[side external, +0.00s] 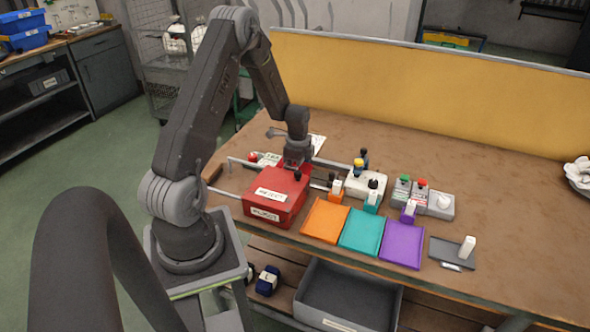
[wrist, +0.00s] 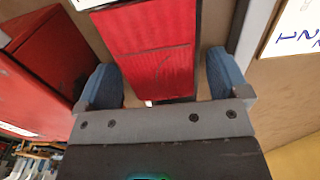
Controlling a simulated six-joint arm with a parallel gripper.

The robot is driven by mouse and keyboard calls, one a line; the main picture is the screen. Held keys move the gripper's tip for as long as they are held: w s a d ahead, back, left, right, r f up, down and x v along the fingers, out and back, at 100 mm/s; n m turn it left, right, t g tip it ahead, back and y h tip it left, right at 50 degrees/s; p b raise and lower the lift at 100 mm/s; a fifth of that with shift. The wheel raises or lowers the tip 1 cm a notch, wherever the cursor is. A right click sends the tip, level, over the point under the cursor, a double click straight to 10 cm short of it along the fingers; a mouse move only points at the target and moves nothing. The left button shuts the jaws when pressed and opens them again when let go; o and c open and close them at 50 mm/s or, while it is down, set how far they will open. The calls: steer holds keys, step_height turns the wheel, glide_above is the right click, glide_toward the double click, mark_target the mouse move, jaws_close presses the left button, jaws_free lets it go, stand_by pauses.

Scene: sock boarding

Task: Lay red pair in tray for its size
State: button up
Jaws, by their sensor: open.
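In the wrist view a flat red textile piece (wrist: 150,35), which looks like the red pair, lies on a dark-edged narrow board between my gripper's blue fingers. My gripper (wrist: 162,80) is open, one finger on each side of the red piece with gaps showing. In the side view my gripper (side external: 296,166) is low behind the red box, and its fingertips and the red piece are hidden. Three coloured trays lie along the front edge of the bench: orange (side external: 326,220), teal (side external: 362,232) and purple (side external: 402,245). Each has a small tag block behind it.
A red lidded box (side external: 268,205) with white labels stands left of the trays, close to my gripper. A dark tray (side external: 450,254) with a white block is at right. Small button units (side external: 423,194) stand behind the trays.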

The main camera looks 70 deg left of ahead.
steer(key=shift+c, duration=0.3)
steer(key=c, duration=1)
steer(key=shift+r, duration=0.1)
